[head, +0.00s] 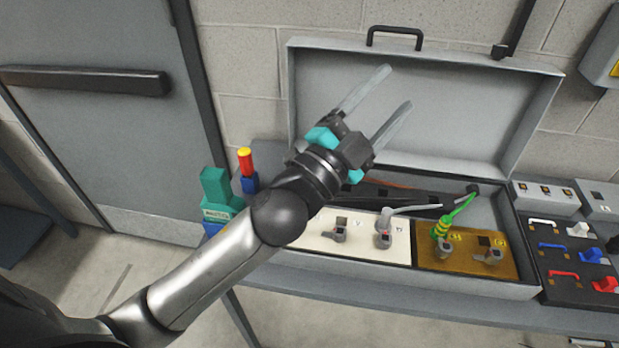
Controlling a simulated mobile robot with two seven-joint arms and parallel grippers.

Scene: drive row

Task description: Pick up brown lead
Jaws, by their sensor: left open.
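My left gripper (397,88) is open and empty, its two pale fingers raised in front of the grey case's open lid. My left arm crosses the view from the lower left. A thin orange-brown strand (392,184) shows in the dark back part of the case, below and behind the gripper; I cannot tell whether it is the brown lead. My gripper and wrist hide part of that area. A green-yellow lead (443,226) and a grey lead (385,216) stand in sockets in the case. My right gripper is not in view.
The open grey case (430,110) holds a white panel (350,250) and a brown panel (465,262). A teal device (216,190) and a red-yellow-blue tool (247,170) stand to its left. A black panel (575,290) with coloured handles is at right.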

